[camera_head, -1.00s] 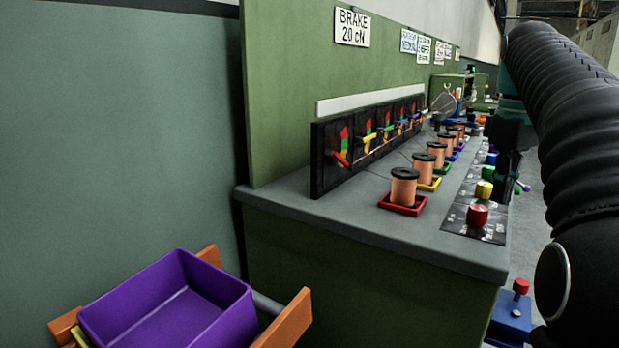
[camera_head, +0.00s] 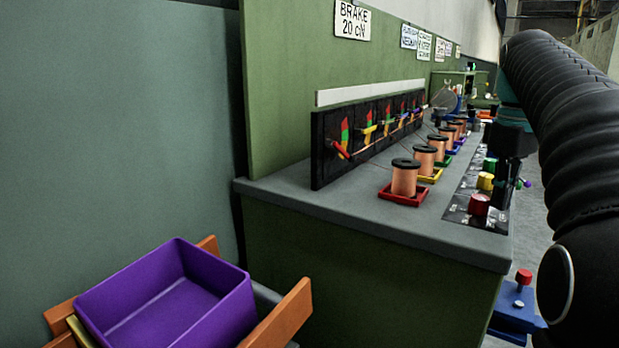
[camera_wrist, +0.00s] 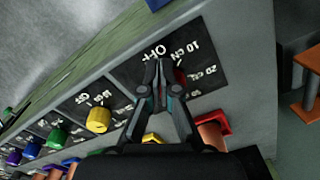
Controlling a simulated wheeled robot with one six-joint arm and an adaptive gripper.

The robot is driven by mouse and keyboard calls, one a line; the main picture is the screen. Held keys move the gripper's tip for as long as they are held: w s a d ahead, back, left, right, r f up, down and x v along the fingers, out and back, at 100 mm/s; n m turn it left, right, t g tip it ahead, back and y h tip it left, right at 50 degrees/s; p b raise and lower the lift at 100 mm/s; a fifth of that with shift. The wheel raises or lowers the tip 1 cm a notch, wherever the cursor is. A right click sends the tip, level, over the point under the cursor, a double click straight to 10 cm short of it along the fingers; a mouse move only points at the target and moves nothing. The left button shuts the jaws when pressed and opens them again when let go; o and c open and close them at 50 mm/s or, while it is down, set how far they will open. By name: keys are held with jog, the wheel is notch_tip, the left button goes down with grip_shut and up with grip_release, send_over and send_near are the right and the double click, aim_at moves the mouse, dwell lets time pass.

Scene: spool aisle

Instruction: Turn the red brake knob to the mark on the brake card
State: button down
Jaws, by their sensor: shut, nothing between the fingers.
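The brake card (camera_head: 353,21) on the green back panel reads "BRAKE 20 cN". The red brake knob (camera_head: 479,205) stands on a black dial plate at the near end of the bench. In the wrist view the dial plate (camera_wrist: 205,50) shows white marks, among them OFF, 10 and 20. My gripper (camera_wrist: 159,66) is shut and empty, with its tips in front of the plate. The red knob (camera_wrist: 181,76) is mostly hidden behind the fingers, so I cannot tell whether they touch it or where it points.
Yellow (camera_head: 485,182) and green (camera_head: 490,164) knobs follow along the bench. Copper spools stand beside the knobs, the nearest (camera_head: 404,180) in a red tray. Dark gauge panels (camera_head: 331,148) stand behind them. A purple bin (camera_head: 165,300) is at lower left.

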jog(key=shift+s+a+r+p, duration=0.15)
jog(key=shift+s+a+p, duration=0.25)
jog(key=shift+a+p, duration=0.55)
jog(key=shift+s+a+p, duration=0.1)
jog(key=shift+a+p, duration=0.25)
jog(key=shift+p, duration=0.45)
dwell(0.3)
jog(key=shift+s, duration=0.35)
jog(key=shift+r, duration=2.95)
